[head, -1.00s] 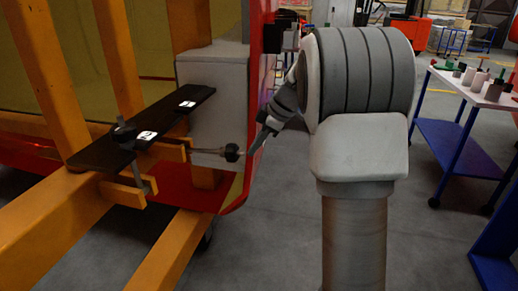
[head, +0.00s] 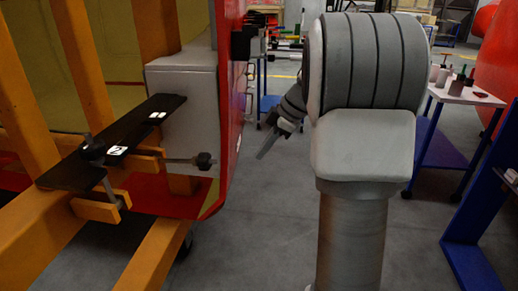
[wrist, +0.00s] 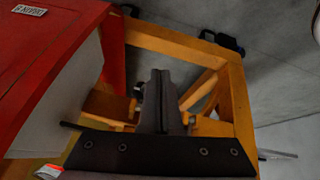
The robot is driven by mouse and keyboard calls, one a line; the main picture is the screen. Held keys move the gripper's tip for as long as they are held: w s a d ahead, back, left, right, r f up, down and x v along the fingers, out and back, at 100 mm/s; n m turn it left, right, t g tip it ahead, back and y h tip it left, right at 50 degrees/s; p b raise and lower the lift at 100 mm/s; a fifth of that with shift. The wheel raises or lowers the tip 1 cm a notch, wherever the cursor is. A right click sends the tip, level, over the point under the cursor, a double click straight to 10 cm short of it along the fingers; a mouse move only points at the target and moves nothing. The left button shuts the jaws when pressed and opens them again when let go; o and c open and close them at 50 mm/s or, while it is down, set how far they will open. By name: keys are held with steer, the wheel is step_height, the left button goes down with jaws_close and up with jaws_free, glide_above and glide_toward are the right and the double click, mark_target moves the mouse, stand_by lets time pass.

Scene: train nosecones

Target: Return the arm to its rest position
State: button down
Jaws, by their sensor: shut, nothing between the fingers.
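My arm rises in the middle of the head view, bent and folded in front of the camera. My gripper (head: 265,150) pokes out to the left of the arm's thick upper joint and points down and left. It hangs in the gap to the right of the red nosecone edge (head: 233,110), apart from it. In the wrist view my gripper (wrist: 161,76) shows two dark fingers side by side, closed together with nothing held. Part of my arm is hidden behind its own joint.
A blue trolley (head: 440,150) stands at the right, near a large red body (head: 497,65). Grey floor lies clear between them.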

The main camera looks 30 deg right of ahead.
stand_by(0.3)
steer(key=s+a+r+m+h, duration=0.1)
steer(key=s+a+r+m, duration=0.15)
steer(key=s+a, duration=0.35)
steer(key=s+a+r+m+h, duration=0.1)
steer(key=s+a+r+m, duration=0.1)
steer(key=s+a+m, duration=0.3)
steer(key=s+a+f+m+t+h, duration=0.1)
steer(key=s+a+m, duration=0.2)
steer(key=s, duration=0.4)
steer(key=s+a+f+m+t+h, duration=0.1)
steer(key=s+a+m+h, duration=0.1)
steer(key=s, duration=0.5)
step_height(320, 180, up, 20)
steer(key=p, duration=2)
steer(key=shift+w+a+r+p, duration=0.15)
steer(key=shift+w+r+p, duration=0.05)
steer(key=shift+p, duration=0.15)
